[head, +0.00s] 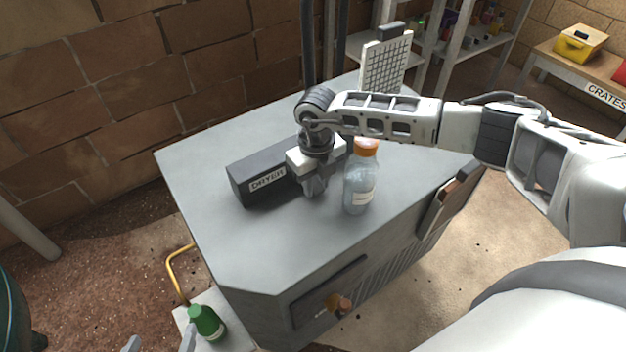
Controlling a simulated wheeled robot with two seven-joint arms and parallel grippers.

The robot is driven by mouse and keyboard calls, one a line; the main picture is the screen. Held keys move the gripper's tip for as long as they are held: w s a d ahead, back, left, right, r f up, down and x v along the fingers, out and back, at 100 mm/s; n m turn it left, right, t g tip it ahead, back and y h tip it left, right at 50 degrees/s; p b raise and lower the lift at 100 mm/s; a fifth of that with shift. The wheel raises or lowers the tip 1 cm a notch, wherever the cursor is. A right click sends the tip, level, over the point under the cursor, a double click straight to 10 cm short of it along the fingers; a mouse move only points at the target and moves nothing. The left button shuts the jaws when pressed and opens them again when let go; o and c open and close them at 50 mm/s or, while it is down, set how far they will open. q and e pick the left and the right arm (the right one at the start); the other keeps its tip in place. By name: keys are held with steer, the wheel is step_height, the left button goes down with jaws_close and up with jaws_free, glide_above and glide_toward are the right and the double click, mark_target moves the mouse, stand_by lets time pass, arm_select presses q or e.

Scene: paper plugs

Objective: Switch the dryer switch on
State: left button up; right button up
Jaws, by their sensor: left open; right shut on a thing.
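The dryer (262,180) is a dark box with a white DRYER label, lying on the grey cabinet top (215,240). My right gripper (314,190) points down at the right end of this box. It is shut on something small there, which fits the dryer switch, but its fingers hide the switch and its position. My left gripper (160,344) is low at the bottom edge, with only its two spread fingertips in view. It is open and far from the dryer.
A clear bottle with an orange cap (360,185) stands close to the right of my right gripper. A gridded panel (386,65) stands at the back. A green bottle (207,322) is below left. The cabinet's front left top is clear.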

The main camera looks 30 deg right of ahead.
steer(key=shift+w+r+p, duration=0.15)
steer(key=shift+r+p, duration=0.85)
steer(key=shift+r, duration=0.75)
steer(key=shift+r+p, duration=0.65)
steer(key=shift+p, duration=0.05)
steer(key=shift+r+p, duration=0.3)
steer(key=shift+r, duration=0.05)
steer(key=o, duration=0.7)
steer(key=shift+f, duration=0.1)
step_height(320, 180, up, 4)
steer(key=p, duration=0.2)
steer(key=shift+p, duration=0.4)
